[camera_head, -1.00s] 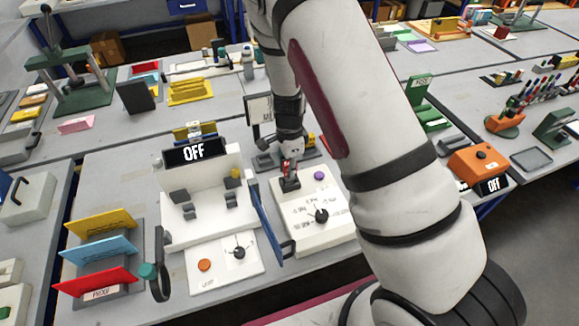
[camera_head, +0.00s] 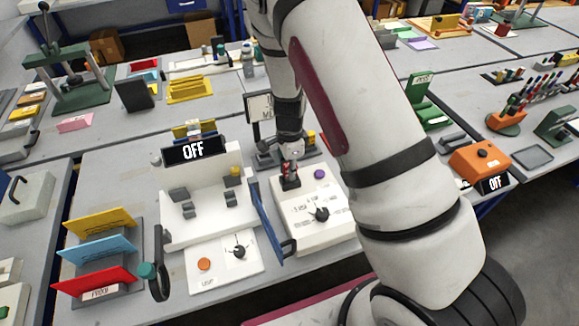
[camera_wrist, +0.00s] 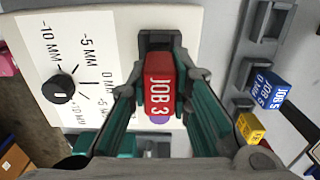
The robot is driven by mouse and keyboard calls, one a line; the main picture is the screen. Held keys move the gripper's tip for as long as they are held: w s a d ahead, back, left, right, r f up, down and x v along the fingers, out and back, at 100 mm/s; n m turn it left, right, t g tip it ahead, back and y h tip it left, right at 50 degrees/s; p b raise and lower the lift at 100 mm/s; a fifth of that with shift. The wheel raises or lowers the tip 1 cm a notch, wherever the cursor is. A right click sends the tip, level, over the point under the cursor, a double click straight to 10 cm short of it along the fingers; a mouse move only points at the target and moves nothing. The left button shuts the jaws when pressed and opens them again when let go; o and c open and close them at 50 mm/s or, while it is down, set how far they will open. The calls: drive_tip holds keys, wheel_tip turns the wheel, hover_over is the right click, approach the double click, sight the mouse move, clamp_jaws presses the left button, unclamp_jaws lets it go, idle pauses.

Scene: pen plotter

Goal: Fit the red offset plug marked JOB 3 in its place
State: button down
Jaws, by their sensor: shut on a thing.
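The red plug marked JOB 3 (camera_wrist: 160,88) is between the fingers of my gripper (camera_wrist: 163,100), which is shut on it. Its lettering faces the wrist camera. A dark socket (camera_wrist: 157,38) on the white panel (camera_wrist: 112,25) shows just beyond and around the plug's far end. How deep the plug sits in it is hidden. In the head view the red plug (camera_head: 290,183) is at the back left of the white panel (camera_head: 300,232), under my gripper (camera_head: 291,172).
A black knob (camera_wrist: 60,89) with millimetre marks is on the panel. A purple button (camera_head: 319,174) is close right of the plug in the head view. A blue plug (camera_wrist: 266,90) and a yellow plug (camera_wrist: 250,127) stand nearby. A blue door (camera_head: 268,222) stands upright left of the panel.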

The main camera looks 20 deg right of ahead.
drive_tip(key=shift+f+b, duration=0.35)
drive_tip(key=shift+f, duration=0.65)
drive_tip(key=c, duration=1.4)
unclamp_jaws()
wheel_tip(320, 180, up, 12)
drive_tip(key=shift+r, duration=0.1)
